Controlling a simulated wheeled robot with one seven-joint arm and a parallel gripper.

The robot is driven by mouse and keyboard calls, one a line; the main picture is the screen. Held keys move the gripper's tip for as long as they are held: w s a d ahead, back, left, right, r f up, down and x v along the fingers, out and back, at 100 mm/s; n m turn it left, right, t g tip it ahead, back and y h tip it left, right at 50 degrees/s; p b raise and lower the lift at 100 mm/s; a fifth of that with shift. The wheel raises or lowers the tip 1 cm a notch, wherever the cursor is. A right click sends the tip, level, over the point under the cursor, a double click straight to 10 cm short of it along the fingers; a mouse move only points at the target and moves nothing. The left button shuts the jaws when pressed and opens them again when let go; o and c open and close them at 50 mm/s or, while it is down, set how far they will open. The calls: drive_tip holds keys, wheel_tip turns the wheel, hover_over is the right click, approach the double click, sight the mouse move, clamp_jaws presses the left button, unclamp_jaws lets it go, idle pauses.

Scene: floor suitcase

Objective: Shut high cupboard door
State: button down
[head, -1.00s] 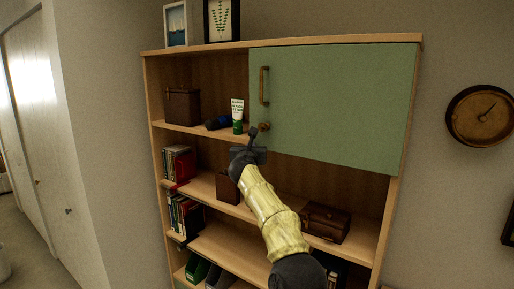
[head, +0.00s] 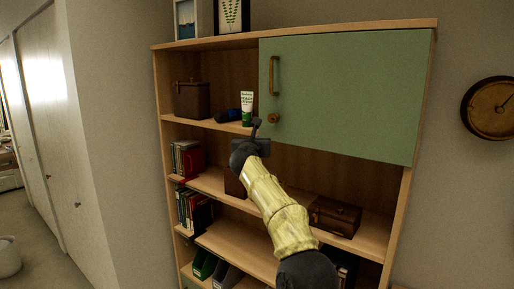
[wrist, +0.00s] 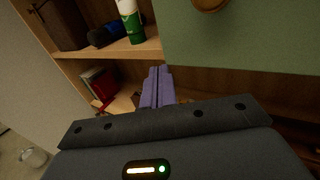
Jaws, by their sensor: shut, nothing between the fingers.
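The green cupboard door (head: 345,95) covers the upper right of the shelf unit and looks flush with its front, closed as far as I can see. It has a vertical bar handle (head: 274,75) and a round wooden knob (head: 273,118) near its left edge. The door's lower edge and the knob (wrist: 208,4) also show in the wrist view. My gripper (head: 256,127) is shut and empty, in front of the unit just left of the door's lower left corner. In the wrist view its fingers (wrist: 157,85) are together, below the door's corner; contact is not visible.
The open shelf left of the door holds a brown basket (head: 192,99), a dark blue roll (head: 229,116) and a white-green tube (head: 247,109). Books (head: 187,158) and a brown chest (head: 335,217) stand lower. A round clock (head: 491,107) hangs at right.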

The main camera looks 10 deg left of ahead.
drive_tip(key=s+a+b, duration=0.4)
drive_tip(key=s+b, duration=0.2)
drive_tip(key=s, duration=0.4)
drive_tip(key=shift+a+f, duration=0.15)
drive_tip(key=shift+a, duration=0.05)
drive_tip(key=shift+w, duration=0.25)
